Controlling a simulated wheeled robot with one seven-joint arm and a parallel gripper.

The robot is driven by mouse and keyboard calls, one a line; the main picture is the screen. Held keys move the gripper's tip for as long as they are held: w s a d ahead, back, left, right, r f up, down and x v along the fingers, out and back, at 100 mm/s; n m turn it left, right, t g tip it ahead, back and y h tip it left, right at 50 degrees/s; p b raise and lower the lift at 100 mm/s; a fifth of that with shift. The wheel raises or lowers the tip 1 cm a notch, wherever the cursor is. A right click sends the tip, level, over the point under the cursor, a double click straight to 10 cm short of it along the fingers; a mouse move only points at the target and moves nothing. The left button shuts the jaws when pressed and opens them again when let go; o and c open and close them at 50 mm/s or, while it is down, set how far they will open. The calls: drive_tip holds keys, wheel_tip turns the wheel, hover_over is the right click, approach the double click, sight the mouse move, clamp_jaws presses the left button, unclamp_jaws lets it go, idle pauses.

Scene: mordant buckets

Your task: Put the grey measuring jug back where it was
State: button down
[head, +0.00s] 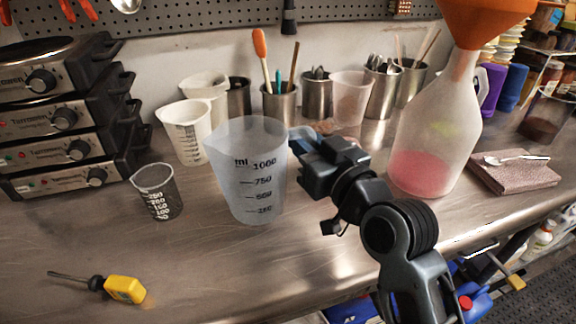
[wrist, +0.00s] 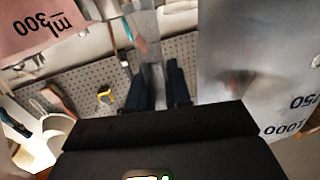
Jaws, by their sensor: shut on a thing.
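The grey measuring jug (head: 250,185) is large and translucent, with black marks up to 1000 ml. It stands nearly upright near the middle of the counter in the head view. Its wall fills the right side of the wrist view (wrist: 245,65). My gripper (head: 298,138) is at the jug's right side, its dark fingers closed on a narrow grey part that looks like its handle. The fingers (wrist: 163,88) also show in the wrist view. I cannot tell whether the jug's base touches the counter.
A small dark jug (head: 158,195) stands to the left, white jugs (head: 187,135) behind. A pinkish jug (head: 350,98) and metal tool cups (head: 280,105) line the wall. A large funnel-topped bottle (head: 430,145) stands right. A yellow-handled screwdriver (head: 122,289) lies front left. The front middle counter is clear.

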drive_tip(key=shift+s+a+f, duration=0.1)
drive_tip(key=shift+a+f, duration=0.3)
drive_tip(key=shift+f, duration=0.5)
drive_tip(key=shift+s+a+f, duration=0.1)
drive_tip(key=shift+a+f, duration=0.25)
drive_tip(key=shift+f, duration=0.55)
drive_tip(key=shift+s+a+f, duration=0.1)
drive_tip(key=shift+a+f, duration=0.3)
drive_tip(key=shift+f, duration=0.6)
drive_tip(key=c, duration=1.1)
unclamp_jaws()
drive_tip(key=shift+o, duration=0.2)
drive_tip(key=b+v, duration=0.2)
drive_tip(key=v, duration=1)
